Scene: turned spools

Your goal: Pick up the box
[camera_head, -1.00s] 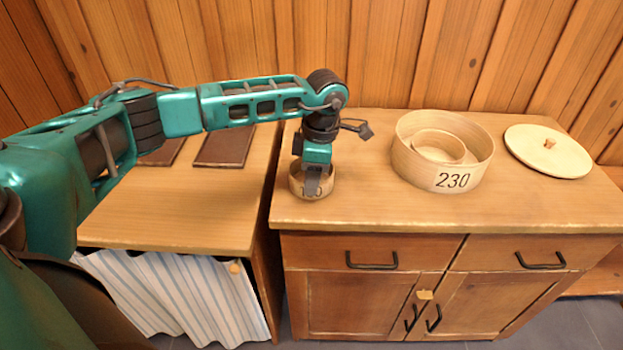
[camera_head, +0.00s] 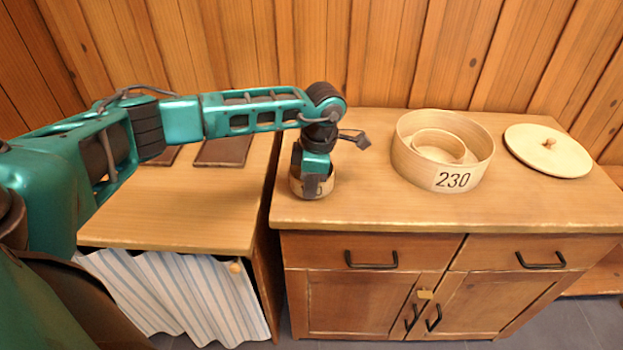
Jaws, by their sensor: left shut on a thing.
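A small round wooden box (camera_head: 326,187) with dark marks on its front stands at the left end of the cabinet top. My left gripper (camera_head: 311,190) points down over it and is shut on its near wall. The gripper hides part of the box and its marking. A larger round wooden box (camera_head: 405,165) marked 230 stands to the right, with a smaller round box (camera_head: 437,144) inside it. My right gripper is not in view.
A round wooden lid (camera_head: 560,160) with a knob lies at the right on the cabinet top (camera_head: 390,212). A lower table (camera_head: 180,205) at the left bears dark flat slabs (camera_head: 223,151). The cabinet top between the boxes is clear.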

